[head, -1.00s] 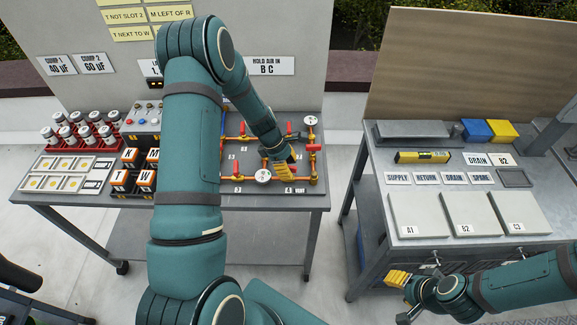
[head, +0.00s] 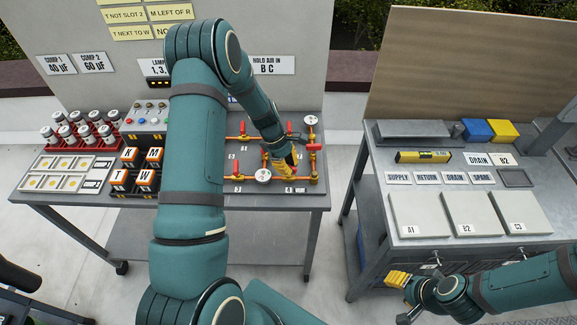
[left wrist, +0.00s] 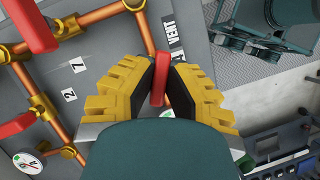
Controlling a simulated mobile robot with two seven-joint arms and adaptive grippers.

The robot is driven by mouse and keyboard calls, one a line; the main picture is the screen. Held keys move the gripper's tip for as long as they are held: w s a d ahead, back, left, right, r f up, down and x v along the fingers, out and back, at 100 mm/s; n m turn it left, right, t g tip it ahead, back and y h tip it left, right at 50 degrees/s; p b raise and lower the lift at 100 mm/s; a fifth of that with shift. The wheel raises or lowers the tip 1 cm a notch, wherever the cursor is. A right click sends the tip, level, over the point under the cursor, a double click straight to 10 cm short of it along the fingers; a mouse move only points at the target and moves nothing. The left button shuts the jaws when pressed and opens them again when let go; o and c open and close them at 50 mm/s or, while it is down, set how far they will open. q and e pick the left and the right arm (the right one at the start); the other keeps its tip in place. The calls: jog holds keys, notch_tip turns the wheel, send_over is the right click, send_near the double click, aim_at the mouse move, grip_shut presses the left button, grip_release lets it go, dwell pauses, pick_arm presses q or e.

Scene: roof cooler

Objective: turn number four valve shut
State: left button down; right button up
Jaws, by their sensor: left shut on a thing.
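The valve board (head: 240,185) with copper pipes and several red lever handles lies on the left bench. My left gripper (head: 287,167) is at its lower right, just above the "4 VENT" label (head: 290,190). In the left wrist view the gripper (left wrist: 160,88) is shut on a red lever handle (left wrist: 161,66), between its yellow-and-black fingers. The VENT label (left wrist: 175,38) lies beside this handle; its lower part is hidden. The valve body under the handle is hidden. My right gripper (head: 397,278) is by the right bench's front edge, apart from the board; its opening is unclear.
Other red handles (left wrist: 35,25) and a gauge (left wrist: 27,163) are close by the left gripper. Another gauge (head: 263,175) and lettered orange blocks (head: 136,168) are left of it. The right bench (head: 385,220) holds grey plates and labels. A gap separates the benches.

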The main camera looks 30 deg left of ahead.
pick_arm(q)
jog(key=m+g, duration=0.1)
jog(key=m, duration=0.2)
jog(key=m+g+b, duration=0.1)
jog(key=m, duration=0.2)
jog(key=shift+d+f+m, duration=0.1)
jog(key=shift+f+m, duration=0.05)
jog(key=shift+m, duration=0.15)
jog(key=m+g, duration=0.1)
jog(key=m, duration=0.1)
jog(key=m+g+y+b, duration=0.1)
jog(key=m, duration=0.2)
jog(key=shift+y+b, duration=0.3)
jog(key=shift+m, duration=0.3)
jog(key=c, duration=1)
grip_release()
jog(key=v, duration=1.2)
